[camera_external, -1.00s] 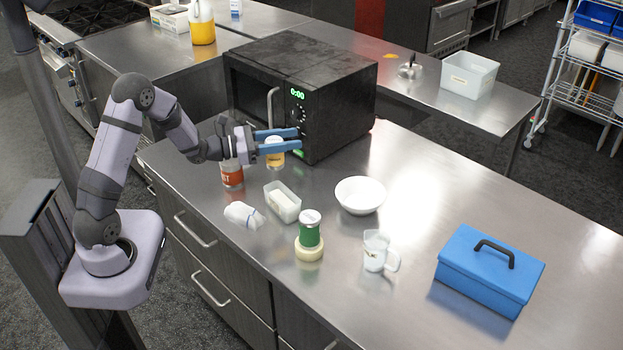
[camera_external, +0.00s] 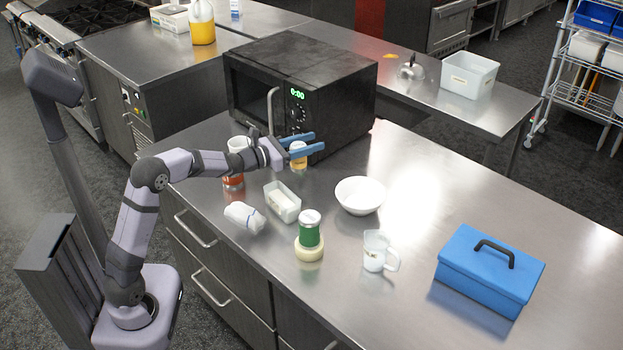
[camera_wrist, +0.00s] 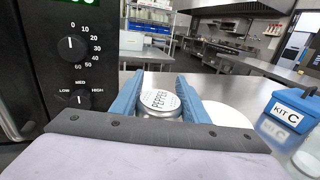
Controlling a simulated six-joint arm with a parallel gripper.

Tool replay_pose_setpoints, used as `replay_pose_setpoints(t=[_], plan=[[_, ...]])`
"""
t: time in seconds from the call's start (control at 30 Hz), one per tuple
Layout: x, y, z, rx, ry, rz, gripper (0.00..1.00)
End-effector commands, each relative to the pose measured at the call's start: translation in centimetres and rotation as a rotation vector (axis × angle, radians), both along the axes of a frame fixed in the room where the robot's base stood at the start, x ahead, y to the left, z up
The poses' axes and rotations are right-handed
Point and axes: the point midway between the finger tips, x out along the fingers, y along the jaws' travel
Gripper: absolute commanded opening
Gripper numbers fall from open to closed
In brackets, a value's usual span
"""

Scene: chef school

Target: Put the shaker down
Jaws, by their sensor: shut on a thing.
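The pepper shaker (camera_external: 298,157), with a yellow-orange label, is upright between the blue fingers of my gripper (camera_external: 316,142), in front of the microwave. In the wrist view its round metal lid (camera_wrist: 160,101), marked PEPPER, shows between the two fingers of my gripper (camera_wrist: 158,78), which is shut on it. I cannot tell whether its base touches the steel counter (camera_external: 420,170).
The black microwave (camera_external: 300,85) is close behind my gripper. A red-labelled can (camera_external: 233,181), a clear container (camera_external: 283,203), a white wrapped bundle (camera_external: 244,217), a white bowl (camera_external: 360,195) and a clear jug (camera_external: 377,252) stand nearby.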

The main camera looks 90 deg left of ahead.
Motion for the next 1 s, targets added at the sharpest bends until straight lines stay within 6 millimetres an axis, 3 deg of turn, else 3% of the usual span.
replay_pose_setpoints(t=[0.03,0.17,0.5,1.0], plan=[[0.1,0.4,-0.7,0.006,-0.006,0.019,0.14],[-0.2,1.4,-0.4,0.006,-0.005,0.077,0.14],[-1.9,3.3,1.3,0.006,-0.006,0.236,0.14],[-5.0,4.3,3.7,0.003,-0.004,0.399,0.14]])
